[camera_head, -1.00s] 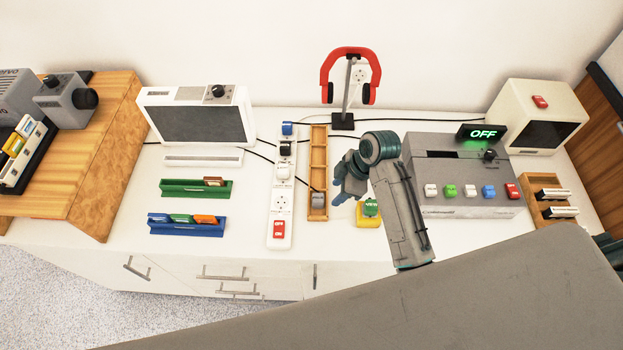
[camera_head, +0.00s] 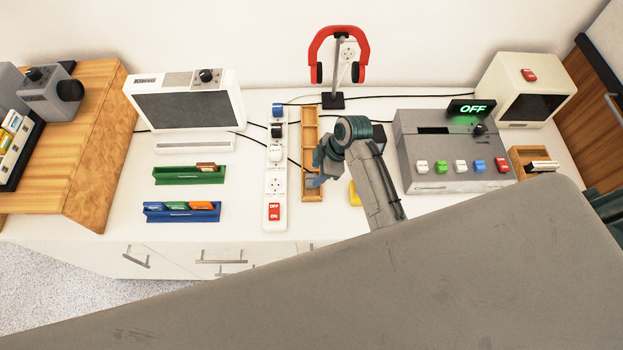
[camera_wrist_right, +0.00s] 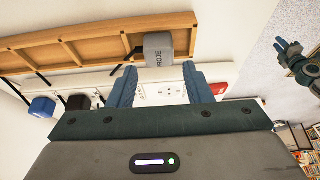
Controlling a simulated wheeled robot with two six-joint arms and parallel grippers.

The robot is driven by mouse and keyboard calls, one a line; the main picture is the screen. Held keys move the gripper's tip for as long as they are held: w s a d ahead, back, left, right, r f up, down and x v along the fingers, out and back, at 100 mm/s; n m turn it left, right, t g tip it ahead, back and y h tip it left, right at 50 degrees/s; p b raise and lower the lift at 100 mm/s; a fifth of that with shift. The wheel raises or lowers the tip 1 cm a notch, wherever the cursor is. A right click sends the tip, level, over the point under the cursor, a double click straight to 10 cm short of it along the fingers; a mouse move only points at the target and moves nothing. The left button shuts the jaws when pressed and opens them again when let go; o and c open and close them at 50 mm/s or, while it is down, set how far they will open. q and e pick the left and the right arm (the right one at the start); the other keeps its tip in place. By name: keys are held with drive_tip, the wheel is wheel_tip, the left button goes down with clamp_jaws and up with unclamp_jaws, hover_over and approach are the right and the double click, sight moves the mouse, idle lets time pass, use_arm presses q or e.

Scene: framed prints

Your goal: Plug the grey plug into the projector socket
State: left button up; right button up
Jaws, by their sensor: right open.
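The grey plug (camera_wrist_right: 158,46), with partly readable lettering "PROJE", sits at the near end of the wooden tray (camera_head: 311,128). In the head view my right gripper (camera_head: 316,176) is over that end and mostly hides the plug. In the wrist view the right gripper (camera_wrist_right: 159,70) is open, with its fingertips to either side of the plug's lower edge and nothing clamped. The white power strip (camera_head: 275,170) stands left of the tray. It has an empty socket (camera_head: 275,185) above the red switch (camera_head: 274,211); its label is too small to read. My left gripper (camera_wrist_right: 287,47) appears small in the wrist view.
Blue (camera_head: 278,109), black (camera_head: 277,131) and white (camera_head: 275,153) plugs fill the strip's upper sockets. Black cables cross the table. A headphone stand (camera_head: 334,101) is behind, and a grey console (camera_head: 450,155) is to the right.

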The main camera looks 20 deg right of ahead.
sight(312, 179)
drive_tip(key=shift+w+f, duration=0.1)
drive_tip(key=shift+f, duration=0.05)
drive_tip(key=shift+a+f+p, duration=0.1)
drive_tip(key=shift+f+p, duration=0.1)
drive_tip(key=shift+p, duration=0.15)
drive_tip(key=p+x, duration=0.2)
drive_tip(key=x, duration=0.2)
drive_tip(key=shift+a, duration=0.1)
drive_tip(key=shift+f, duration=0.35)
drive_tip(key=c, duration=0.7)
